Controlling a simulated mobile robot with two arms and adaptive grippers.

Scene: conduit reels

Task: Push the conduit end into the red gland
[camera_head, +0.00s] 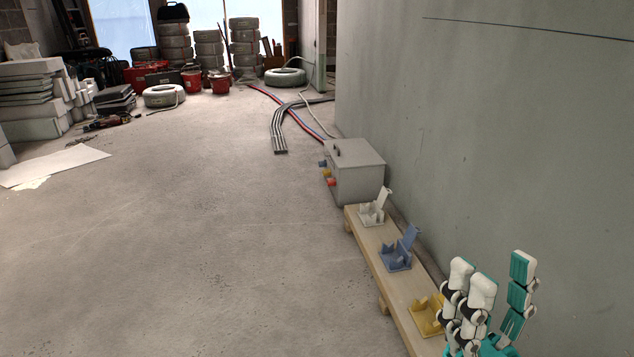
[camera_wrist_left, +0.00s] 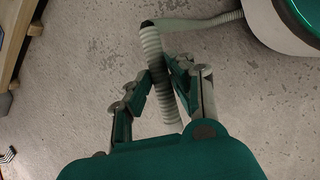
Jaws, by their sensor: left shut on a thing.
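The red gland (camera_head: 332,182) is the lowest of the coloured glands on the left face of a grey box (camera_head: 360,172). A pale ribbed conduit (camera_wrist_left: 152,48) shows in the left wrist view, its dark end (camera_wrist_left: 147,23) pointing away from the gripper. My left gripper (camera_wrist_left: 165,76) is shut on the conduit a little behind that end; it is not in the head view. My right gripper (camera_head: 496,272) stands at the lower right of the head view, fingers up and spread, empty. The conduit is not seen near the box.
A blue gland (camera_head: 322,163) and a yellow gland (camera_head: 326,173) sit above the red one. A wooden bench (camera_head: 393,285) carries white (camera_head: 372,212), blue (camera_head: 398,252) and yellow (camera_head: 426,318) holders along the wall. Floor left of the bench is clear.

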